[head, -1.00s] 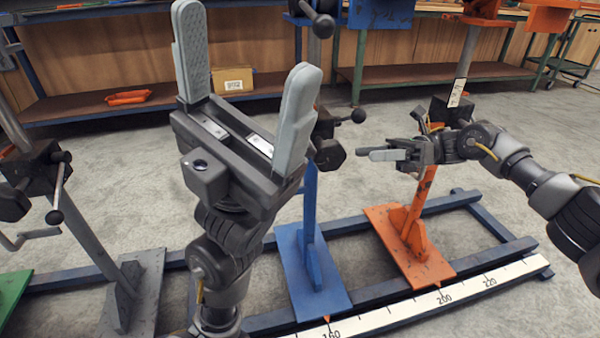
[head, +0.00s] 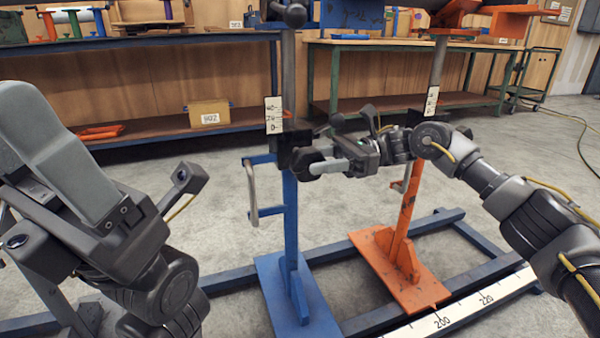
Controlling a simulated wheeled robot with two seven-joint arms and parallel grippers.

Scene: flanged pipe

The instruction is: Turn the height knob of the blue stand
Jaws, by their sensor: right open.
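The blue stand (head: 291,222) stands upright in the middle of the head view, with a dark clamp block on its post. Its black knob (head: 307,163) sticks out at the right of this block. My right gripper (head: 332,158) comes in from the right and is open, its fingertips at the knob. I cannot tell whether they touch it or how far they straddle it. My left gripper (head: 58,150) is large at the lower left, cut off by the picture edge. One grey finger shows clearly; its opening cannot be judged.
The orange stand (head: 402,215) is right of the blue one, under my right forearm. A U-shaped handle (head: 251,193) hangs left of the blue post. A white scale strip (head: 465,311) runs along the floor frame. Workbenches line the back.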

